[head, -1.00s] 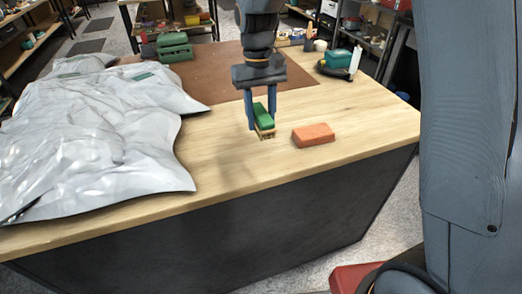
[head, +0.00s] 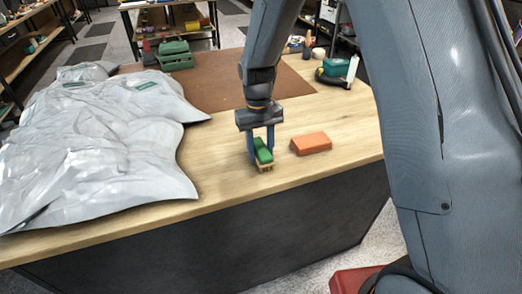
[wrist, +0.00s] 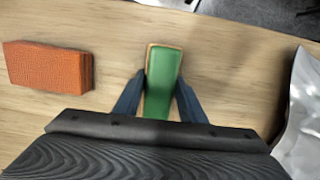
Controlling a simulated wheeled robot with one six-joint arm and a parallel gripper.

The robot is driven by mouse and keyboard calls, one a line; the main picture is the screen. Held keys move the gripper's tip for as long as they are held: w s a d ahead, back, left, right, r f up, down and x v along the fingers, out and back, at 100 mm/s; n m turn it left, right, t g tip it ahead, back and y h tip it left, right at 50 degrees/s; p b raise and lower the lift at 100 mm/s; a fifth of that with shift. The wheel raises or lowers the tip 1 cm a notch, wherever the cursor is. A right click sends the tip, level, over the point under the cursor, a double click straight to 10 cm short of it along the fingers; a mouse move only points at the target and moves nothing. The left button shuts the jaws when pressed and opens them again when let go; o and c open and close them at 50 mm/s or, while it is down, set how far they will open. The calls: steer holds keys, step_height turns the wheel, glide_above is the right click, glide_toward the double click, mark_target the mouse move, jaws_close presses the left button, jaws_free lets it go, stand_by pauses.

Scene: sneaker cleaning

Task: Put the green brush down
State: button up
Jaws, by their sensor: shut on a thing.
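The green brush (head: 264,152) has a green back and tan bristles facing down. My gripper (head: 261,150) points down with its two blue fingers shut on the brush's sides. The brush is at or just above the bare wood of the workbench (head: 225,175); I cannot tell whether the bristles touch it. In the wrist view the brush (wrist: 163,85) lies lengthwise between my fingers (wrist: 160,98), its far end sticking out past them.
An orange brick-like block (head: 311,143) lies just right of the brush. A crumpled silver-grey sheet (head: 90,150) covers the bench's left side. A brown mat (head: 205,95), a green box (head: 174,55) and a teal tool (head: 335,68) are farther back. Bare wood lies in front of the brush.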

mark_target(260, 144)
steer(key=shift+f, duration=0.1)
steer(key=o, duration=1.2)
step_height(260, 144, up, 12)
steer(key=w+b, duration=0.1)
steer(key=b, duration=0.3)
steer(key=s+d+f+m+t, duration=0.1)
steer(key=s+d+f, duration=0.1)
steer(key=s+d, duration=0.3)
steer(key=s+d+f+m+t, duration=0.1)
steer(key=s+d+f, duration=0.1)
steer(key=s+d, duration=0.3)
steer(key=s+d+f+m+t, duration=0.1)
steer(key=s+d+f, duration=0.1)
steer(key=s+d, duration=0.3)
steer(key=shift+s, duration=0.55)
